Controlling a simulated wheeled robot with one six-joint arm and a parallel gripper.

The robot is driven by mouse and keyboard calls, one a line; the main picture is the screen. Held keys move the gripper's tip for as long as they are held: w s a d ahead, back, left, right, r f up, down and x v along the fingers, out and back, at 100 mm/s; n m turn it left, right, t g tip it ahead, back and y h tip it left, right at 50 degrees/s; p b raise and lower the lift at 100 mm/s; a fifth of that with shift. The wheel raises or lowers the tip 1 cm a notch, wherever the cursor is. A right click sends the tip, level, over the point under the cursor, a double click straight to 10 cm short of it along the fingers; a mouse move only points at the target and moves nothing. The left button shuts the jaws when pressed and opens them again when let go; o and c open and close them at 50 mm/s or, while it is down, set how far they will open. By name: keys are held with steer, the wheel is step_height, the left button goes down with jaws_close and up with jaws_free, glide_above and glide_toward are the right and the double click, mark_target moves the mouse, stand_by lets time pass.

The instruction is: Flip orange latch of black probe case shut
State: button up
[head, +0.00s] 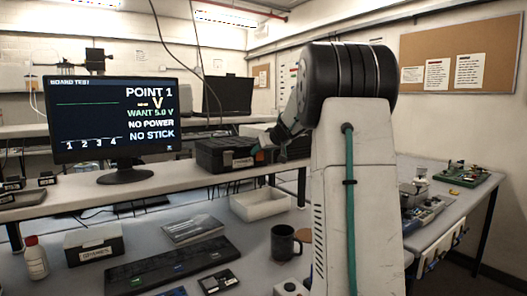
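A black case (222,154) with a pale label sits on the raised shelf, right of the monitor; it looks like the probe case, its lid seemingly down. I cannot make out an orange latch on it. My gripper (262,147) reaches down and left from the arm to the case's right end. It is small and partly hidden by my own arm, so I cannot tell whether its fingers are open or touch the case.
A monitor (115,115) stands left of the case on the shelf (170,183). Below are a white tray (262,207), a dark mug (285,243), a labelled box (93,246), a white bottle (35,260) and a long black panel (215,245). My arm blocks the view right of the case.

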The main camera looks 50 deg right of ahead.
steer(key=v, duration=0.7)
steer(key=shift+s+r, duration=0.2)
steer(key=shift+s, duration=0.15)
